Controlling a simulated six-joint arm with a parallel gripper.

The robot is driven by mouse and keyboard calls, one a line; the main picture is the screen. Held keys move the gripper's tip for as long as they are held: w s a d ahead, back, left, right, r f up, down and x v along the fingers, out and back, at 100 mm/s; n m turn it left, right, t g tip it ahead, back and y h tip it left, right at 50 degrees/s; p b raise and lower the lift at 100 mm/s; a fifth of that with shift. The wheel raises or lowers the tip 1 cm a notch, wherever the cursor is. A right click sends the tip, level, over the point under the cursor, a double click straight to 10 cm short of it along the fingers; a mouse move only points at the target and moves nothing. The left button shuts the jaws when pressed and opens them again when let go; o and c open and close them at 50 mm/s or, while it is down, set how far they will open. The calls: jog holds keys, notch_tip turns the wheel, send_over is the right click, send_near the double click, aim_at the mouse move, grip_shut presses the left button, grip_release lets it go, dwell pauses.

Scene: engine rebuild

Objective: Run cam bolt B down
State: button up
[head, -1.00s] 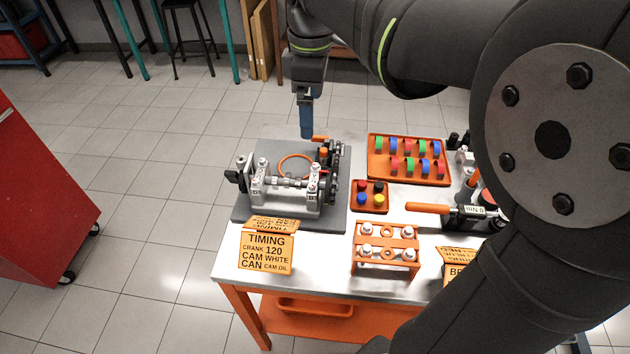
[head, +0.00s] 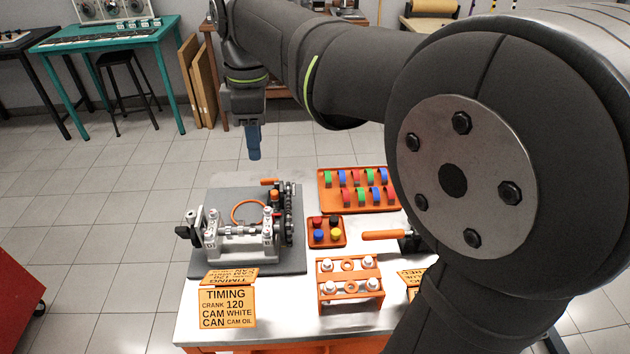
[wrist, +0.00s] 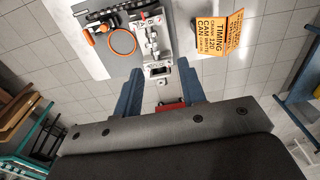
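The engine fixture (head: 240,245) stands on a grey mat at the left of the table. It has a shaft across grey blocks and a dark chain drive at its right end. My gripper (head: 254,156) hangs above and beyond it in the head view, touching nothing. In the wrist view its two blue fingers (wrist: 160,92) are apart, with nothing held between them. The fixture (wrist: 153,40) lies beyond the fingertips there, with small letter labels near its top. I cannot tell which bolt is cam bolt B or how far down it is.
An orange rack (head: 350,289) holds white-headed bolts at the front. A small tray (head: 343,236) with coloured caps and a larger orange tray (head: 325,203) of coloured shells stand right of the fixture. A timing sign (head: 227,308) stands in front. My arm hides the table's right side.

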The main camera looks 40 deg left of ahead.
jog(key=w+d+f+n+g+y, duration=0.2)
jog(key=w+d+f+n+g, duration=0.1)
jog(key=w+f, duration=0.35)
send_near(266, 230)
jog(key=shift+n+g, duration=0.3)
jog(key=shift+g, duration=0.1)
jog(key=x, duration=0.8)
jog(key=shift+w, duration=0.25)
grip_shut()
